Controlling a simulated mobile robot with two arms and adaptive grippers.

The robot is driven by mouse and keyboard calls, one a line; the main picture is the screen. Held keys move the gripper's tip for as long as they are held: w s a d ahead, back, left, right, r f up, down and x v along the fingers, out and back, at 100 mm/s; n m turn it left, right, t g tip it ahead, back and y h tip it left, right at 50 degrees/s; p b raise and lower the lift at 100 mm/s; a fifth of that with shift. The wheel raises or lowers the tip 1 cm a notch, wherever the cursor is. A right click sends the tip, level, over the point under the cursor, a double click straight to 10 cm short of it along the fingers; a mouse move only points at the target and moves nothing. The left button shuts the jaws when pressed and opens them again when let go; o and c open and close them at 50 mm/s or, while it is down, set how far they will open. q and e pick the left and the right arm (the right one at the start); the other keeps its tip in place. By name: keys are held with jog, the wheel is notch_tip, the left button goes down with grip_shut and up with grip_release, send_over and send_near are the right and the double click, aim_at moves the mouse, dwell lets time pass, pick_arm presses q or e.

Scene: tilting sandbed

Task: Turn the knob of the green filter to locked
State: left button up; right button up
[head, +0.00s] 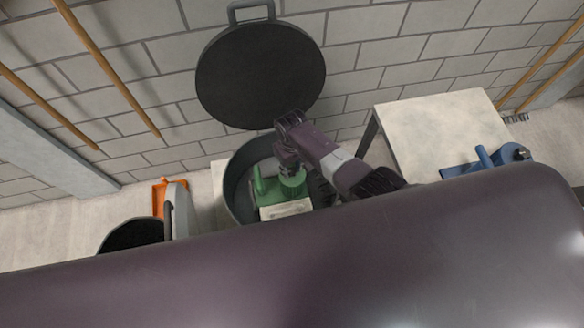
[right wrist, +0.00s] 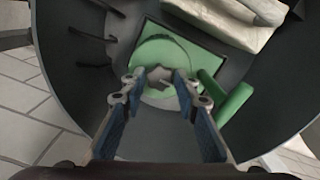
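The green filter (head: 268,189) sits inside a dark round tub; it also shows in the right wrist view (right wrist: 208,62). On it is a round green part with a small pale grey knob (right wrist: 159,78) in its middle. A green handle (right wrist: 236,103) stands out to the right in the wrist view. My right gripper (right wrist: 160,84) is over the knob, its two fingers apart with the knob showing between their tips. In the head view the right gripper (head: 288,163) comes down over the filter and hides part of it. I cannot tell the knob's setting. My left gripper is not in view.
The tub (head: 233,185) has its round dark lid (head: 260,75) raised against the block wall. A pale table (head: 440,130) with a blue tool (head: 490,160) stands right. An orange and grey item (head: 172,195) and a dark bucket (head: 137,234) are left. A pale bag-like thing (right wrist: 225,20) lies beside the filter.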

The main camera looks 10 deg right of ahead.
aim_at(292, 171)
jog(key=o, duration=0.3)
jog(key=shift+o, duration=0.2)
notch_tip(292, 171, up, 12)
dwell(0.6)
dwell(0.5)
